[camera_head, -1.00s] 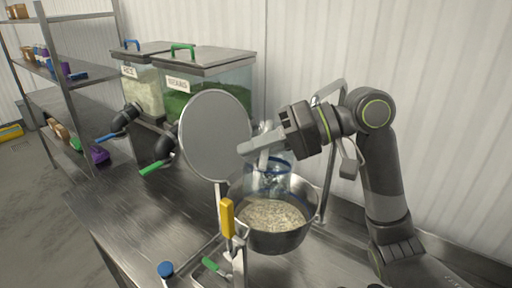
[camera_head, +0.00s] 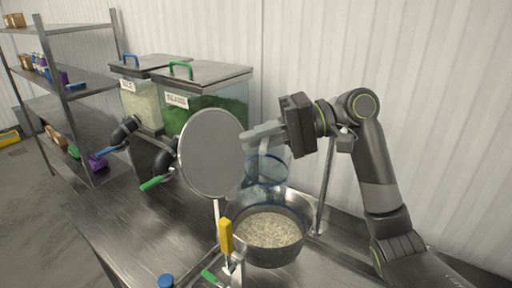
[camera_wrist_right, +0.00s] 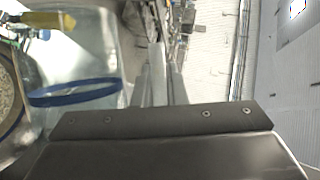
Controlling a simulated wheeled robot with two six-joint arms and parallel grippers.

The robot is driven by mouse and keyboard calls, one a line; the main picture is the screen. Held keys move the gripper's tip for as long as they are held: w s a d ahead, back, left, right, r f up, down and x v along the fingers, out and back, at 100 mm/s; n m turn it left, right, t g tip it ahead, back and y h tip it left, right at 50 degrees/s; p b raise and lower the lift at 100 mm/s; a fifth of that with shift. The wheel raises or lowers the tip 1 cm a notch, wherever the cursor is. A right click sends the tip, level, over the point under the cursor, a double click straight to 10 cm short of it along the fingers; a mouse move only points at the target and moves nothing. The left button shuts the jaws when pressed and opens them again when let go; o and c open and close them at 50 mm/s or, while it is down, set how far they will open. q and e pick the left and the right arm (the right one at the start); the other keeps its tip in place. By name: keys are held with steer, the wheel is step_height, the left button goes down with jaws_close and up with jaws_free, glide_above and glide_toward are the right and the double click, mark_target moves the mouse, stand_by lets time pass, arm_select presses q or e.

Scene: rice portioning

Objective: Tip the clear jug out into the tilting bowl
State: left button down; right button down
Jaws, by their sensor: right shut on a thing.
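The clear jug (camera_head: 266,172) has blue bands and hangs above the back of the tilting bowl. I see no grain inside it; its exact tilt is hard to tell. My right gripper (camera_head: 262,138) is shut on the jug at its upper part. The metal tilting bowl (camera_head: 296,248) stands in its frame with pale grain in it. In the right wrist view the jug (camera_wrist_right: 80,60) is left of the fingers (camera_wrist_right: 158,78), and the bowl's edge (camera_wrist_right: 28,112) shows at far left. My left gripper is not in view.
A round grey disc (camera_head: 212,153) stands left of the jug. A yellow handle (camera_head: 225,236) is at the bowl's front left. Two clear dispensers, one of them the green-filled bin (camera_head: 208,108), stand behind.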

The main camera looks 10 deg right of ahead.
steer(key=shift+w+d+r+m+g+y, duration=0.2)
steer(key=shift+w+d+r+m+y, duration=0.1)
steer(key=shift+w+r+m, duration=0.35)
steer(key=shift+w+d+r+m+g+y, duration=0.25)
steer(key=shift+w+r+m, duration=0.2)
steer(key=shift+w, duration=0.35)
stand_by(0.8)
steer(key=r+n+t+h+b, duration=0.1)
steer(key=n, duration=0.2)
steer(key=shift+r+h, duration=0.15)
steer(key=shift+h, duration=0.1)
steer(key=r+n+t, duration=0.1)
steer(key=n, duration=0.1)
steer(key=n+t+h+b, duration=0.1)
steer(key=shift+r+n+t, duration=0.25)
steer(key=shift+r+n, duration=0.1)
steer(key=shift+n, duration=0.05)
step_height(320, 180, up, 3)
steer(key=n+t+h+b, duration=0.1)
steer(key=n+t, duration=0.1)
steer(key=n+t+h+b, duration=0.1)
steer(key=n+t+b, duration=0.1)
steer(key=n, duration=0.1)
steer(key=shift+n, duration=0.3)
